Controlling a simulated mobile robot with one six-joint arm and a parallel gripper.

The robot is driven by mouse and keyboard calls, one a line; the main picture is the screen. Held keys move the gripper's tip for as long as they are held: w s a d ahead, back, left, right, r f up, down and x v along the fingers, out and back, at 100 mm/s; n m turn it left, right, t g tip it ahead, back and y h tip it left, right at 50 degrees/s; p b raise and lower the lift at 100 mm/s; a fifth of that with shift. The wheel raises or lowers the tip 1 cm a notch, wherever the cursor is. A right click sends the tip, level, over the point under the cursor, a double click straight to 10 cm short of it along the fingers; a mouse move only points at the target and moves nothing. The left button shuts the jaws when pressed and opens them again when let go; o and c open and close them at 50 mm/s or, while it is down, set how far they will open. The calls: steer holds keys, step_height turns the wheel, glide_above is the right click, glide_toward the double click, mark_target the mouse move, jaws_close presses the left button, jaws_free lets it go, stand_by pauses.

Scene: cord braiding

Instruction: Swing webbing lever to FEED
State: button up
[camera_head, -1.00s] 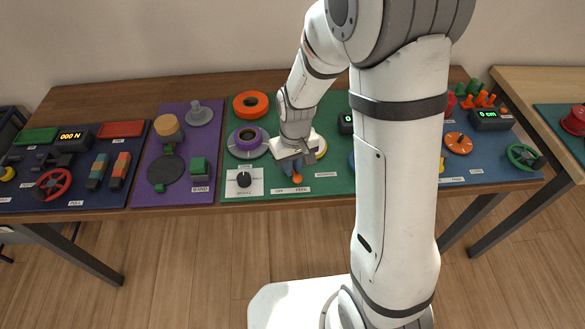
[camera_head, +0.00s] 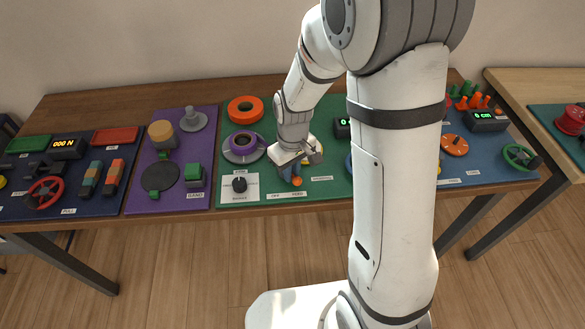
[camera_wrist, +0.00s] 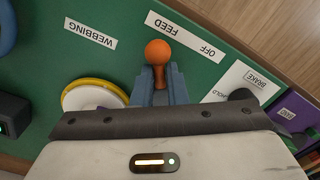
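The webbing lever has an orange round knob (camera_head: 297,182) on a short stem, on the green panel (camera_head: 340,189). In the wrist view the orange knob (camera_wrist: 158,52) sticks out past my fingertips, beside the FEED end of the OFF/FEED label (camera_wrist: 186,37). My gripper (camera_wrist: 161,78) has its two blue-grey fingers close on either side of the stem and appears closed on it. In the head view my gripper (camera_head: 291,174) is just behind the knob. The lever's base is hidden behind the gripper.
A black brake knob (camera_head: 239,185) on a white plate stands left of the lever. A purple ring (camera_head: 243,142) and an orange ring (camera_head: 245,109) lie behind it. A yellow-rimmed white disc (camera_wrist: 94,95) is close beside the gripper in the wrist view.

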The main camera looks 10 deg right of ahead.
steer(key=o, duration=0.4)
steer(key=shift+w+d+r, duration=0.1)
steer(key=shift+r, duration=3.8)
